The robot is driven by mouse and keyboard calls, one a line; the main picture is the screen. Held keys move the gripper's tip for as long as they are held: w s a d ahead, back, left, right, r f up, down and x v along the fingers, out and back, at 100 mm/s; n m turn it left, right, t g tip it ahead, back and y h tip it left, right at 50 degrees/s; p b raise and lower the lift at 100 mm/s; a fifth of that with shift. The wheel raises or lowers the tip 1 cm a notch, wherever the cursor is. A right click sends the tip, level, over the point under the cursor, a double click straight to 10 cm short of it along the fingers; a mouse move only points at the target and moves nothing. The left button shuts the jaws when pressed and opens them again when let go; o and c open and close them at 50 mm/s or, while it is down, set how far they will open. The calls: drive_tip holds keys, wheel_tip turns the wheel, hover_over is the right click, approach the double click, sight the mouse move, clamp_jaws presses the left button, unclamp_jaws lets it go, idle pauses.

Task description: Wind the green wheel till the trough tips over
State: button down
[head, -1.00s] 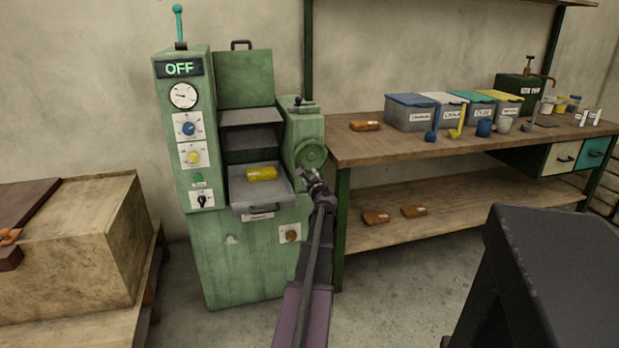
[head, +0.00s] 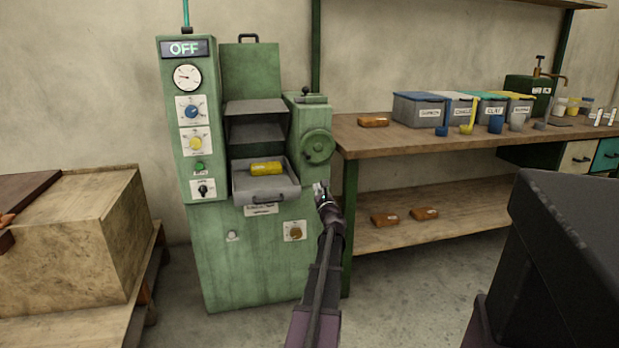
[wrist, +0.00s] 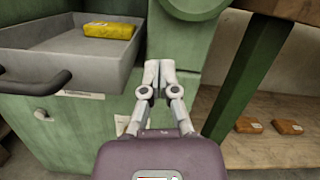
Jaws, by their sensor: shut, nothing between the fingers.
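The green wheel (head: 318,146) is on the right side of the green machine (head: 258,262). Its lower edge also shows at the top of the wrist view (wrist: 196,6). The grey trough (head: 266,188) stands level at the machine's front with a yellow block (head: 266,168) lying in it; the trough also shows at left in the wrist view (wrist: 70,62). My gripper (head: 320,187) is below the wheel and right of the trough, apart from the wheel in the head view. In the wrist view my gripper (wrist: 159,66) has its fingertips together with nothing between them.
The machine's display (head: 184,48) reads OFF. A wooden bench (head: 372,142) with lidded bins (head: 418,110), cups and an orange-brown block stands close at right, with more blocks on its lower shelf (head: 400,232).

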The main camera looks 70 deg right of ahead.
drive_tip(key=shift+s+f+m+b, duration=0.1)
drive_tip(key=shift+f+m+b, duration=0.3)
drive_tip(key=shift+f, duration=0.15)
drive_tip(key=shift+r, duration=0.1)
drive_tip(key=w+d+r+p, duration=0.5)
drive_tip(key=d+r+p, duration=0.1)
drive_tip(key=d, duration=0.2)
drive_tip(key=shift+w+r, duration=0.15)
drive_tip(key=shift+w, duration=0.15)
idle(0.4)
drive_tip(key=shift+p, duration=0.3)
drive_tip(key=shift+w+a+r+m+p, duration=0.1)
drive_tip(key=shift+w+r+m+p, duration=0.1)
drive_tip(key=shift+r+m+p, duration=0.25)
drive_tip(key=shift+w+a+r+m+p, duration=0.15)
drive_tip(key=shift+r+m+p, duration=0.1)
drive_tip(key=shift+r+p, duration=0.3)
drive_tip(key=shift+f, duration=0.15)
